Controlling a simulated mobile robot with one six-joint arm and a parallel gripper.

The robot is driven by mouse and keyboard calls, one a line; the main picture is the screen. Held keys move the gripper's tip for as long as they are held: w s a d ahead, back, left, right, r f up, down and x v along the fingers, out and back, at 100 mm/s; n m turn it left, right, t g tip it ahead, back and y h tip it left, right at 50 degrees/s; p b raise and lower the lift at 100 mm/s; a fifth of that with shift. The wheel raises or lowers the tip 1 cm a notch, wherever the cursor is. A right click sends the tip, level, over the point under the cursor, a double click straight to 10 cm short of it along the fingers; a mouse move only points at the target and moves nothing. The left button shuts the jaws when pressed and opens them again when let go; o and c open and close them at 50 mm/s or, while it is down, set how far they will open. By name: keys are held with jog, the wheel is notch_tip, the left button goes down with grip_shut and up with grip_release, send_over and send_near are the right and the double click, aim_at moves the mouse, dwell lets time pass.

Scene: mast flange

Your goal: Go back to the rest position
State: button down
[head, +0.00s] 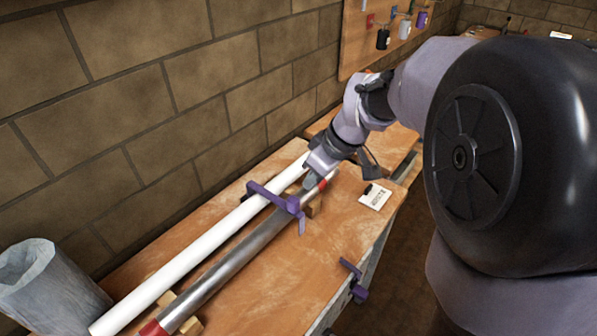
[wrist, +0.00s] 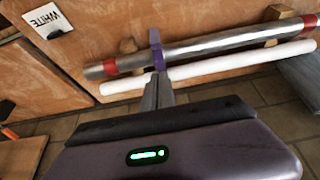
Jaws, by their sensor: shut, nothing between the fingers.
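My gripper (head: 311,183) is over the far end of the workbench, above or beside the end of a metal tube with red bands (head: 235,257). In the wrist view the fingers of my gripper (wrist: 157,92) are together, with nothing between them. Their tips point toward a purple clamp (wrist: 157,50), which also shows in the head view (head: 288,203). The clamp lies across the metal tube (wrist: 205,48) and a white pole (wrist: 215,67). Whether my fingertips touch the clamp I cannot tell.
The wooden workbench (head: 300,262) runs along a block wall (head: 150,100). A card marked WHITE (wrist: 48,20) lies on it. Another purple clamp (head: 353,279) is at its front edge. A grey bin (head: 45,285) stands at the lower left. A board with hanging items (head: 365,50) is behind.

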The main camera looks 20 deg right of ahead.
jog(key=s+p+v, duration=0.1)
jog(key=v, duration=0.4)
jog(key=s+a+m, duration=0.3)
jog(key=s, duration=0.3)
jog(key=s+a+m+t+b, duration=0.1)
jog(key=s+a+m, duration=0.2)
jog(key=s, duration=0.3)
jog(key=s+a+m, duration=0.4)
jog(key=s+m, duration=0.1)
jog(key=s, duration=0.1)
jog(key=shift+s+r+t+h, duration=0.25)
jog(key=shift+r+t+h, duration=0.05)
jog(key=shift+r+t, duration=0.1)
